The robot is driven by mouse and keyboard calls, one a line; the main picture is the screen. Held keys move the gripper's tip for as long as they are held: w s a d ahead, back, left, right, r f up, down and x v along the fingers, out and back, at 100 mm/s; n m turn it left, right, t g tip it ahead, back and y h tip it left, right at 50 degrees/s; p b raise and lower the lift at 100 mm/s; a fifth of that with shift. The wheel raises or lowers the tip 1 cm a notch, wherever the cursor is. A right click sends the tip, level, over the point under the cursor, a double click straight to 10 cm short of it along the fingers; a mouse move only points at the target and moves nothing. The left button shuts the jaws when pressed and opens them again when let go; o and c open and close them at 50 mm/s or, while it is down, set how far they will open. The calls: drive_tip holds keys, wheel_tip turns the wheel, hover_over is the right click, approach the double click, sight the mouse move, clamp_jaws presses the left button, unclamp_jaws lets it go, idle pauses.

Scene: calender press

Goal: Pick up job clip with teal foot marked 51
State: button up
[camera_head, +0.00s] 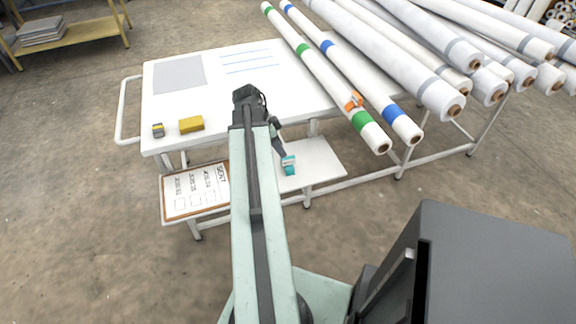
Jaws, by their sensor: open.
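A small teal piece with a pale patch (289,167), matching the job clip's teal foot, shows at the white lower shelf, right of my arm. Its number is too small to read. My arm reaches up the middle of the picture to a black joint over the white table. A dark part showing right of the arm appears to be my gripper (282,152). It points down and ends right at the teal piece. It is open, but its fingers are small and partly hidden. I cannot tell whether it touches the teal piece.
The white table (200,100) holds a yellow block (191,124) and a small grey-yellow item (158,130). Long rolls (400,60) overhang at right, one bearing an orange clip (354,101). Open floor lies in front.

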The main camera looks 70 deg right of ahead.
sight(287, 158)
drive_tip(key=b+x, duration=0.3)
drive_tip(key=x, duration=0.1)
drive_tip(key=b+x, duration=0.3)
drive_tip(key=shift+s+a+f, duration=0.15)
drive_tip(key=shift+s+f, duration=0.1)
drive_tip(key=shift+f, duration=0.1)
drive_tip(key=shift+r, duration=0.2)
clamp_jaws()
